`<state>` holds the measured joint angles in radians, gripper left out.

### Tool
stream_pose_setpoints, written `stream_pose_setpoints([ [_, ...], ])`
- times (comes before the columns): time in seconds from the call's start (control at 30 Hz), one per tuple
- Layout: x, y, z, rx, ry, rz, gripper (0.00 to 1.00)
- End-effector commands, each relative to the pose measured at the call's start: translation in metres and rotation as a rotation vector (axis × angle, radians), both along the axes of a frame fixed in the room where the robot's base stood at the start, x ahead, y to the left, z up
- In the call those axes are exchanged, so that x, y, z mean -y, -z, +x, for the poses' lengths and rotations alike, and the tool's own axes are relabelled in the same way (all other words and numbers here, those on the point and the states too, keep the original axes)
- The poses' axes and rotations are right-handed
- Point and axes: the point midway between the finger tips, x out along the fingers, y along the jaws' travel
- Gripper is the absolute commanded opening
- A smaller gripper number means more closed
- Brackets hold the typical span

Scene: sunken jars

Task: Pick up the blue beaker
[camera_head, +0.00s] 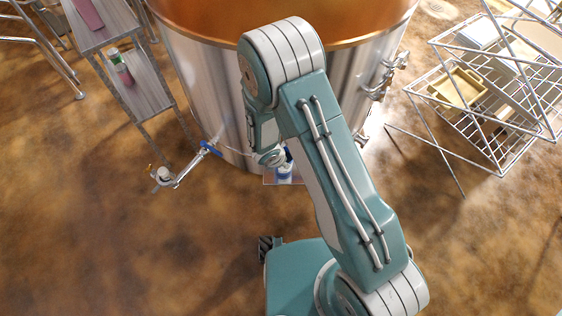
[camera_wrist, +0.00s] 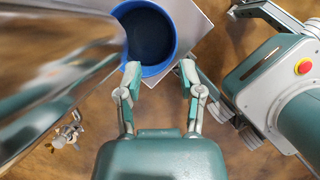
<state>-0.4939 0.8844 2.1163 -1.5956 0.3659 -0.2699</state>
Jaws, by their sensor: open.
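The blue beaker (camera_wrist: 150,36) is seen from above in the wrist view, with a bright blue rim and a dark inside. It stands upright on a flat grey plate (camera_wrist: 198,22), close beside the big metal vat. My gripper (camera_wrist: 160,72) is open, its two fingers apart at the beaker's near edge. The left fingertip overlaps the near left rim in the picture; the right one lies just outside the rim at the right. I cannot tell whether either touches. In the head view, a small blue part of the beaker (camera_head: 285,178) shows beside my arm, which hides most of it.
The shiny vat (camera_head: 205,85) with a copper rim stands behind, and fills the left of the wrist view (camera_wrist: 45,75). A tap with a blue handle (camera_head: 208,149) juts from it. A shelf (camera_head: 140,90) stands left, a wire rack (camera_head: 480,95) right. The front floor is clear.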

Motion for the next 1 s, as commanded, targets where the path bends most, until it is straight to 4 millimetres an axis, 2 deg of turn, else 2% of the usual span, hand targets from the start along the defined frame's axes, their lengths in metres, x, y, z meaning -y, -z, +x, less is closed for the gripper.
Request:
stream_pose_setpoints([
  [0.27, 0.020, 0.027, 0.007, -0.003, 0.003, 0.001, 0.49],
  [0.4, 0.021, 0.043, 0.012, -0.001, 0.002, -0.001, 0.49],
  [0.7, 0.022, 0.047, 0.014, 0.002, 0.001, 0.000, 0.49],
  [0.73, 0.023, 0.047, 0.014, 0.001, 0.001, 0.001, 0.40],
  [0.77, 0.023, 0.047, 0.014, 0.001, 0.001, 0.001, 0.27],
  [0.8, 0.023, 0.047, 0.014, 0.001, 0.001, 0.001, 0.09],
  [0.83, 0.023, 0.046, 0.014, 0.001, 0.001, 0.003, 0.00],
  [1.0, 0.023, 0.046, 0.014, 0.001, 0.001, 0.001, 0.00],
])
